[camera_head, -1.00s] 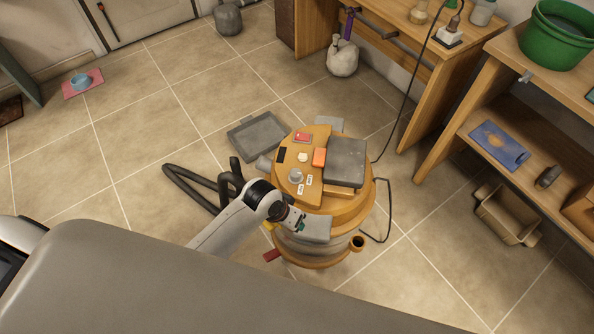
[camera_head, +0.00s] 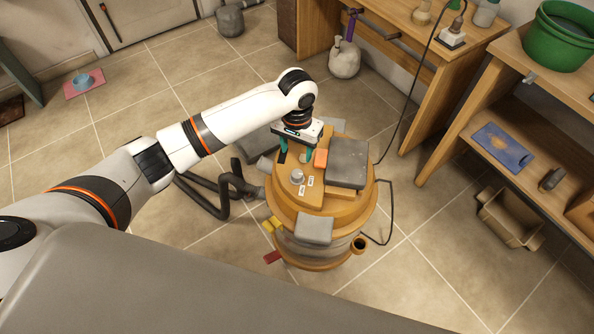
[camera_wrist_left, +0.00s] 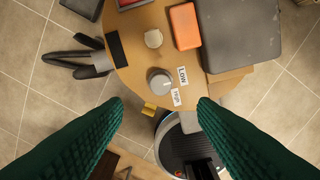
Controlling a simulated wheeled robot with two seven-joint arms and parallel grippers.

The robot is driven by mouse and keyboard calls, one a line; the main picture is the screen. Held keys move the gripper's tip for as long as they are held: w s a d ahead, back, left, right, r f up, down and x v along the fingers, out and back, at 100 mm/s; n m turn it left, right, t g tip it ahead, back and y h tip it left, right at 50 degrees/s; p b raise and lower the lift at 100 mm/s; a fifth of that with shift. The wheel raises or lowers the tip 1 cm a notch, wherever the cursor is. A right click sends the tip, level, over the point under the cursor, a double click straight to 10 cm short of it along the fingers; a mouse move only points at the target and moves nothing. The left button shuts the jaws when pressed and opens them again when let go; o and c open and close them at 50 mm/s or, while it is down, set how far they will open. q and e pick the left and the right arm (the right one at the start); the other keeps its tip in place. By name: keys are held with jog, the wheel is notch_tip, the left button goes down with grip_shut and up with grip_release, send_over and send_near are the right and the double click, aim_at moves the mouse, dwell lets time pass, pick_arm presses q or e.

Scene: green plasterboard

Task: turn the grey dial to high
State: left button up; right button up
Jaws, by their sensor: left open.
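The grey dial (camera_head: 297,176) is a small round knob on the orange top panel of a drum-shaped machine (camera_head: 340,210). It also shows in the left wrist view (camera_wrist_left: 160,82), just beyond the fingertips. My left gripper (camera_head: 296,156) is open and empty, pointing down over the panel near the dial. In the wrist view its green fingers (camera_wrist_left: 160,104) are spread wide, with the dial centred between them but apart from both. The dial's pointer setting cannot be made out. My right gripper is not in view.
An orange block (camera_head: 320,158) and a grey box (camera_head: 346,163) stand on the panel right of the dial. A cream knob (camera_wrist_left: 153,38) and a black strip (camera_wrist_left: 116,49) are close by. A black hose (camera_head: 215,190) lies left of the machine. Wooden benches stand at right.

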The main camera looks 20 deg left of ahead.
aim_at(297, 173)
pick_arm(q)
notch_tip(297, 173, down, 11)
jog(key=shift+r+b, duration=0.1)
jog(key=shift+b, duration=0.5)
jog(key=shift+c, duration=0.5)
jog(key=c, duration=0.9)
